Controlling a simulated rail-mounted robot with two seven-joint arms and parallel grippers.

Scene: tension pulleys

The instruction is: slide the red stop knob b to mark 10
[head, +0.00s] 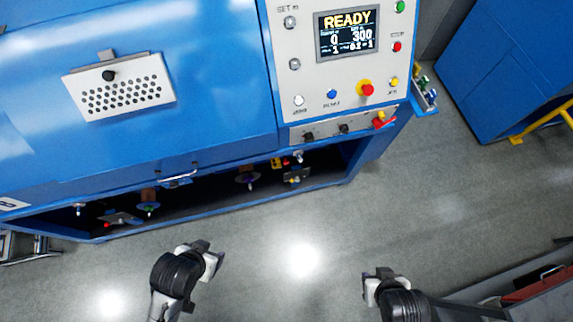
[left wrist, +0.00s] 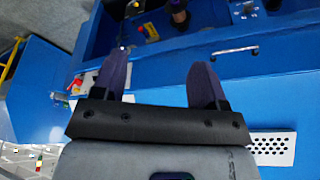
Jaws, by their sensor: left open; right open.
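In the head view a small red knob (head: 107,225) sits at the left end of the open lower bay of the blue machine. Another small red part (head: 286,162) shows beside a yellow block toward the bay's right. I cannot read which is knob b, nor any scale marks. My left gripper (head: 207,257) is open and empty, in front of the bay and apart from it. In the left wrist view its two dark fingers (left wrist: 160,80) stand spread, with the bay beyond. My right gripper (head: 381,283) is open and empty, lower right, farther from the bay.
The blue machine (head: 215,90) has a control panel whose screen (head: 347,34) reads READY. Pulleys and spools (head: 148,203) hang in the dark bay below a handle (head: 180,177). A blue cabinet (head: 510,70) stands at right. The grey floor (head: 290,250) in front is clear.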

